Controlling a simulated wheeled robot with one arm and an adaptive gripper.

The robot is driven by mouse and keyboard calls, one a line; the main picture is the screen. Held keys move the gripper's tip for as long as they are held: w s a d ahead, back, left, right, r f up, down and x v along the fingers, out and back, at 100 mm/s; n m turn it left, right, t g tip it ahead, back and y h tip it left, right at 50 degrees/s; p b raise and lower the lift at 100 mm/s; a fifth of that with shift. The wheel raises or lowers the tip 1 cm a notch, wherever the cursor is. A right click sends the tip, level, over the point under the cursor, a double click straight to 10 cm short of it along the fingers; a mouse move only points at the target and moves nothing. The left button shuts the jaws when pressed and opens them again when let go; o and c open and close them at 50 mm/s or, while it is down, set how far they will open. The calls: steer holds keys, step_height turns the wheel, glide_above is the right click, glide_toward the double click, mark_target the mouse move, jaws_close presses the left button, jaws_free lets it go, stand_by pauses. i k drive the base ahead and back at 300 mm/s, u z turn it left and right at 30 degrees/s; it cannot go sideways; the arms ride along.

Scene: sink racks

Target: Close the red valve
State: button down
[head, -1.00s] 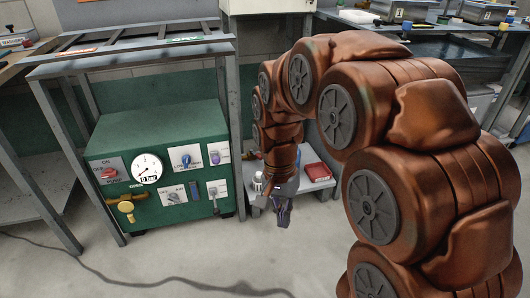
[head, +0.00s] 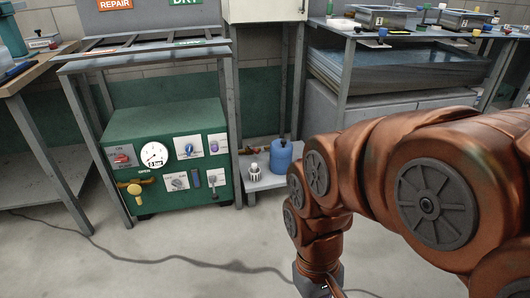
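The green machine cabinet (head: 165,130) stands at the left. A red knob (head: 122,158) sits on its upper left plate, under an "ON" label; its exact turn is too small to read. Beside it is a round white gauge (head: 154,155). Below is a brass-yellow valve (head: 135,190) near an "OPEN" label. My gripper (head: 319,284) is at the bottom edge, right of the cabinet and apart from it. Its fingers are cut off by the frame, so I cannot tell their opening.
Blue, purple and other knobs share the panel. A low shelf (head: 262,183) right of the cabinet holds a blue jug (head: 281,159) and a white item (head: 254,170). A dark hose lies on the floor.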

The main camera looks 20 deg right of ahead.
mark_target(256, 151)
steer(key=z, duration=1.5)
steer(key=i, duration=1.25)
steer(key=u, duration=2.35)
steer(key=i, duration=1.5)
steer(key=z, duration=0.05)
